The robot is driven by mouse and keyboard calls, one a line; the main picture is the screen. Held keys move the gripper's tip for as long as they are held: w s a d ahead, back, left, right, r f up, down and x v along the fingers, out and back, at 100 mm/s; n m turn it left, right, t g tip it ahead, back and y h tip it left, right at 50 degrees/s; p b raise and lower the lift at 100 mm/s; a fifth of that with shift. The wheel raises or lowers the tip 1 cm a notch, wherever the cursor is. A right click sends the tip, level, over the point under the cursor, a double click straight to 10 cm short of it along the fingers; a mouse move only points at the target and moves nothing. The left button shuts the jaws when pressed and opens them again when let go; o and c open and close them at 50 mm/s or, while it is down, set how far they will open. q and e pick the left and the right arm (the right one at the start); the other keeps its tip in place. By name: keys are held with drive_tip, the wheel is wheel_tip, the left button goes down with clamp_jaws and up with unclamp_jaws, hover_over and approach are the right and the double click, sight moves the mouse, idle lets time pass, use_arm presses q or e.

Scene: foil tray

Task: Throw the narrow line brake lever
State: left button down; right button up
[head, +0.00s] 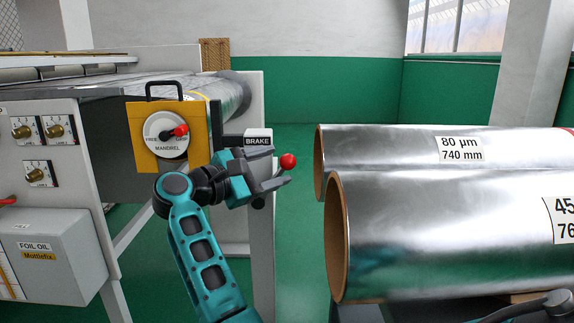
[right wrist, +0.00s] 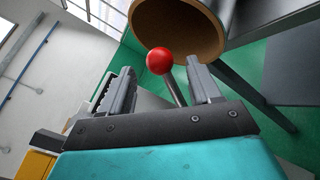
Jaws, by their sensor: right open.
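The brake lever has a red ball knob (head: 288,161) and stands by a label reading BRAKE (head: 258,142) on the machine's end post. My right gripper (head: 278,174) is open at the lever. In the right wrist view the red knob (right wrist: 160,61) and its thin metal rod (right wrist: 174,90) show between the spread fingers of the right gripper (right wrist: 160,72), with the rod closer to the right finger. I see no clear contact. The rod's lower end is hidden behind the gripper body. My left gripper is not in view.
A yellow panel (head: 140,150) with a red-handled MANDREL dial (head: 165,132) is left of the lever. Large foil rolls (head: 440,220) lie close on the right; a roll's open core end (right wrist: 180,30) shows near the knob. A grey FOIL OIL box (head: 70,265) stands at left.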

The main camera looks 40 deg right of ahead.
sight(281, 164)
drive_tip(key=shift+d, duration=2.25)
clamp_jaws()
